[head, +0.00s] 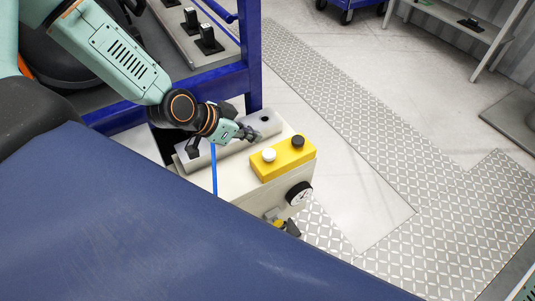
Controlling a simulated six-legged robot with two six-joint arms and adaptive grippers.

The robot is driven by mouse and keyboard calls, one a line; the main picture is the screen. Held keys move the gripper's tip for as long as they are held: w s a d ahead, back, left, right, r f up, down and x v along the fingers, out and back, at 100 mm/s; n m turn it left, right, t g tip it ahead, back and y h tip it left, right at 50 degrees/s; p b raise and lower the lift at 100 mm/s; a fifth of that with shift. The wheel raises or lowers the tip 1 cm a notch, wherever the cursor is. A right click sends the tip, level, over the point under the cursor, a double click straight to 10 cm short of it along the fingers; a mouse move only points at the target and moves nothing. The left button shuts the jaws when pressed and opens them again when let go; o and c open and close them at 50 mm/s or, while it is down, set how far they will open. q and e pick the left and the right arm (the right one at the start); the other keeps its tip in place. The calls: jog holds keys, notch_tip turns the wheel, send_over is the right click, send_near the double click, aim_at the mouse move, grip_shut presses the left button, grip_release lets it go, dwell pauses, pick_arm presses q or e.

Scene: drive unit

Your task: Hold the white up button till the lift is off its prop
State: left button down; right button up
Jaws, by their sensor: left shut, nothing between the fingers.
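The white button (268,155) stands on the left end of a yellow control box (284,159), with a black button (297,141) to its right. The box sits on a pale drive unit (243,188). My left gripper (253,136) is shut and empty, just behind and left of the white button, over a grey bar on the unit. It looks apart from the button. The blue frame (253,55) that may belong to the lift rises behind. I cannot make out a prop. My right gripper is out of view.
A round gauge (299,193) is on the unit's front, with a fitting (285,223) below. A large dark blue surface (190,230) fills the foreground. Checkered floor plates (440,235) and open floor lie to the right.

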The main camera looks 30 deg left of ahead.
aim_at(268, 157)
pick_arm(q)
jog(key=b+x, duration=0.5)
jog(key=x, duration=0.1)
jog(key=shift+d+f, duration=0.1)
jog(key=shift+f, duration=0.1)
notch_tip(268, 157, down, 3)
jog(key=shift+f+b, duration=0.1)
jog(key=shift+b, duration=0.55)
jog(key=shift+f, duration=0.3)
